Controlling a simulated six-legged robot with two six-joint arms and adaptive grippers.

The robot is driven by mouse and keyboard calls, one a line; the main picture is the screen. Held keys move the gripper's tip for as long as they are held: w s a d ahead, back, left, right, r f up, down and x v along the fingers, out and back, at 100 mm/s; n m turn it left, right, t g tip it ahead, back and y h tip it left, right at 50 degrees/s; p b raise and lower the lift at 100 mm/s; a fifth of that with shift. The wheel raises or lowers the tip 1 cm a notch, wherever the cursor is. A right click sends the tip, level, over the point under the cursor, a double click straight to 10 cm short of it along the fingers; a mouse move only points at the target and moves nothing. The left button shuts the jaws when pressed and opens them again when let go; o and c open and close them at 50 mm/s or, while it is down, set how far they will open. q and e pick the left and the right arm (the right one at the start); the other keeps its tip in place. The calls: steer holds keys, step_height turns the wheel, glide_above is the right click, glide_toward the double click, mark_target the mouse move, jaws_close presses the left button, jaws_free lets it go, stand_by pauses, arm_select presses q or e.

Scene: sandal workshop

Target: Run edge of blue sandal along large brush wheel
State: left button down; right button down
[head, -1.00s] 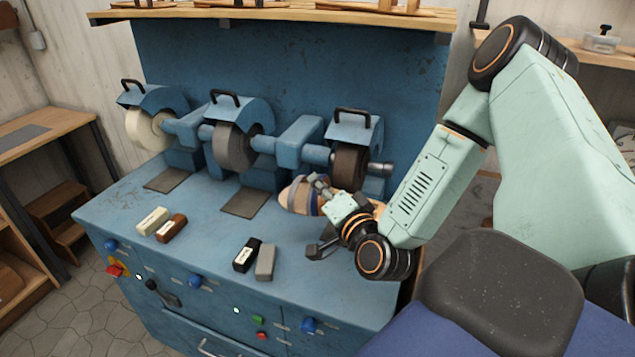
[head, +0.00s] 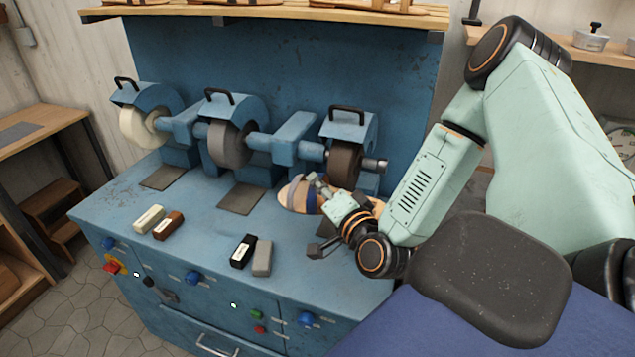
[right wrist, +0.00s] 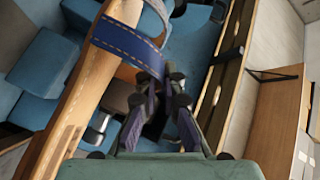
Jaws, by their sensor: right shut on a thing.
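The blue sandal (head: 297,195), with a tan sole and dark blue strap, is held off the bench just in front of the rightmost wheel. My right gripper (head: 322,190) is shut on it and partly hides it. In the right wrist view, the stitched blue strap (right wrist: 128,42) runs into the closed fingers (right wrist: 155,85), and the sole (right wrist: 75,105) lies left of them. The rightmost dark brown wheel (head: 345,165) looks like the brush wheel, under a blue hood. The sandal overlaps its lower front; I cannot tell whether they touch. My left gripper is out of view.
A grey wheel (head: 231,145) and a cream wheel (head: 137,127) sit further left on the same blue machine. Several small blocks, including a black one (head: 243,252), lie on the blue bench top (head: 200,230). A wooden shelf (head: 270,13) is above.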

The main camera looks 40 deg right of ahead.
steer(key=shift+s+d+r+p, duration=0.15)
steer(key=shift+s+d+p, duration=0.15)
steer(key=shift+s, duration=0.05)
steer(key=shift+d+p, duration=0.1)
steer(key=shift+p, duration=0.25)
steer(key=shift+s, duration=0.15)
steer(key=shift+s+a+f, duration=0.2)
steer(key=shift+a, duration=0.1)
stand_by(0.8)
steer(key=shift+w+d, duration=0.15)
steer(key=shift+d, duration=0.05)
stand_by(1.0)
steer(key=shift+s+d+r, duration=0.1)
steer(key=shift+s+d, duration=0.05)
steer(key=shift+s, duration=0.05)
stand_by(0.3)
steer(key=shift+s+d+p, duration=0.25)
steer(key=shift+s+p, duration=0.3)
steer(key=shift+p, duration=0.25)
steer(key=shift+s+d+p, duration=0.25)
steer(key=shift+s+p, duration=0.2)
